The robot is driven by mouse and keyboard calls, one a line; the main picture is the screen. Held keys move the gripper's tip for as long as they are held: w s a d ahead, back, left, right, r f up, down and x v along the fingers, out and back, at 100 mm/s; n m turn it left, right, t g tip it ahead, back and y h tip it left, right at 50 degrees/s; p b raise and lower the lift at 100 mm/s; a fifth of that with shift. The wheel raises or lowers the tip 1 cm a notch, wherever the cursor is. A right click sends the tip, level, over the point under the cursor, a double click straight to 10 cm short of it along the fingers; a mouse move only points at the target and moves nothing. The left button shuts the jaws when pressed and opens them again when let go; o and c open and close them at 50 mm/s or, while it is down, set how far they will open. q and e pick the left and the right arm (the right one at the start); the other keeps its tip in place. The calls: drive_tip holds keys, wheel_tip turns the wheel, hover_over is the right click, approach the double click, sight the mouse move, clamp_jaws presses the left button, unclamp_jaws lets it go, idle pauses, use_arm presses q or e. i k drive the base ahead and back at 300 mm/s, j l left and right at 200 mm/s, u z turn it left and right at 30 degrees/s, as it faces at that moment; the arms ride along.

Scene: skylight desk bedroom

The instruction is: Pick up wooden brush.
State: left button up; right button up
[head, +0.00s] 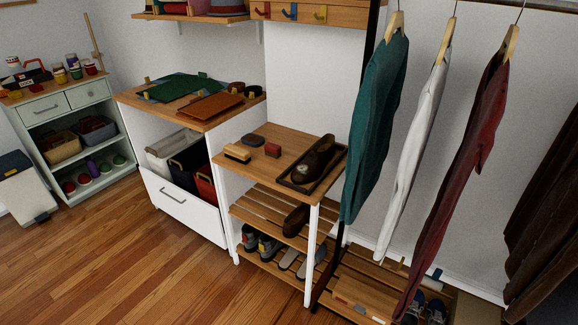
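A small light-wood block that looks like the wooden brush (237,153) lies near the left edge of the wooden top of a shoe bench (272,174). A darker block, perhaps another brush (252,140), lies just behind it. A small reddish-brown block (272,150) lies to their right. They are too small to make out bristles clearly. Neither of my grippers shows in the head view.
A tray (328,179) with a brown shoe (313,160) stands on the right of the bench top. Slatted shelves with shoes are below. A taller white cabinet (183,221) stands left. Hanging clothes (378,120) crowd the right. Wooden floor (120,265) is open at front left.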

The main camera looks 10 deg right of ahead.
sight(240, 154)
drive_tip(key=i+j+z, duration=0.1)
drive_tip(key=z, duration=0.3)
drive_tip(key=j+z, duration=0.1)
drive_tip(key=z, duration=0.3)
drive_tip(key=i+j+z, duration=0.15)
drive_tip(key=j, duration=0.15)
drive_tip(key=i+j+z, duration=0.15)
drive_tip(key=j, duration=0.2)
drive_tip(key=j+z, duration=0.15)
drive_tip(key=j, duration=0.15)
drive_tip(key=i+j, duration=0.1)
drive_tip(key=j, duration=0.25)
drive_tip(key=i+j+z, duration=0.1)
drive_tip(key=j, duration=0.2)
drive_tip(key=i+j, duration=0.1)
drive_tip(key=j, duration=0.25)
